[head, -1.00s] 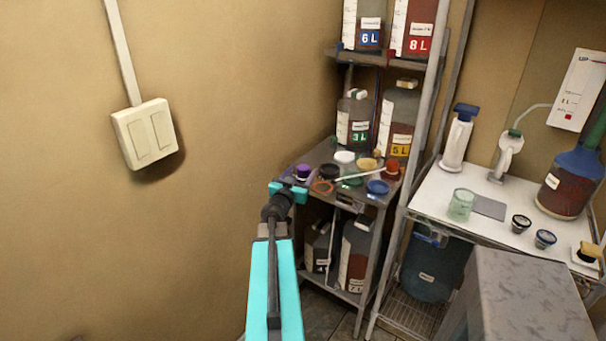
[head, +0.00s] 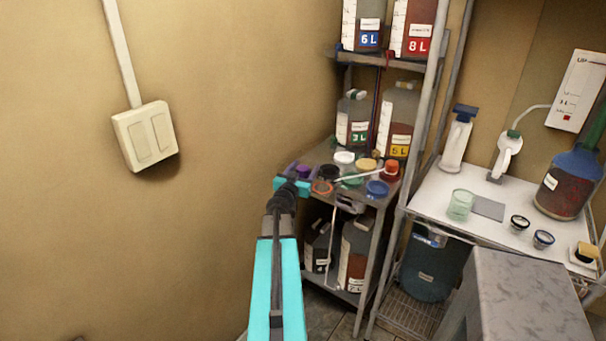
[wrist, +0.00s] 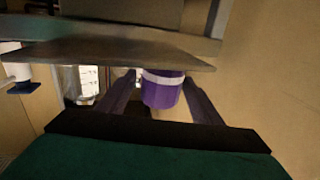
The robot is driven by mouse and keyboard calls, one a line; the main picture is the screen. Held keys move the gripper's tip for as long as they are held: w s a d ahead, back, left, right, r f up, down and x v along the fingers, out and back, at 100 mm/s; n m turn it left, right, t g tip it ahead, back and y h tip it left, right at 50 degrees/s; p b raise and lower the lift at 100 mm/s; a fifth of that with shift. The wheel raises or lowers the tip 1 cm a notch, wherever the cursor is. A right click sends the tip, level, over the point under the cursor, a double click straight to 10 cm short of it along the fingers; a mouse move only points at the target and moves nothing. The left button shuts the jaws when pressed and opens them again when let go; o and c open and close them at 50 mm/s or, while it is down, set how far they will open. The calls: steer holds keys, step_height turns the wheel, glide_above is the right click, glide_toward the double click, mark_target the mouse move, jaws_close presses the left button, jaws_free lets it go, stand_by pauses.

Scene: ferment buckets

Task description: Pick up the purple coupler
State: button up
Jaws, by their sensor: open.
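The purple coupler (head: 303,171) stands near the left edge of the cluttered middle shelf (head: 322,155) in the head view, partly hidden by my gripper (head: 292,184). In the wrist view, which looks upside down, the purple coupler (wrist: 161,92) is a short purple cylinder with a pale band, beside the shelf's edge. My gripper's two dark purple fingers (wrist: 158,80) are apart, one on each side of the coupler. I cannot tell whether either finger touches it.
An orange ring (head: 322,187), a black cap (head: 328,172), a blue lid (head: 377,188) and a red-brown cap (head: 391,168) lie to the right on the same shelf. Jugs stand behind and below. The wall is close on the left.

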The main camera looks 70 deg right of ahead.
steer(key=shift+d, duration=1.1)
steer(key=shift+c, duration=0.3)
steer(key=c, duration=1.2)
steer(key=shift+r+p, duration=0.25)
steer(key=shift+p, duration=0.15)
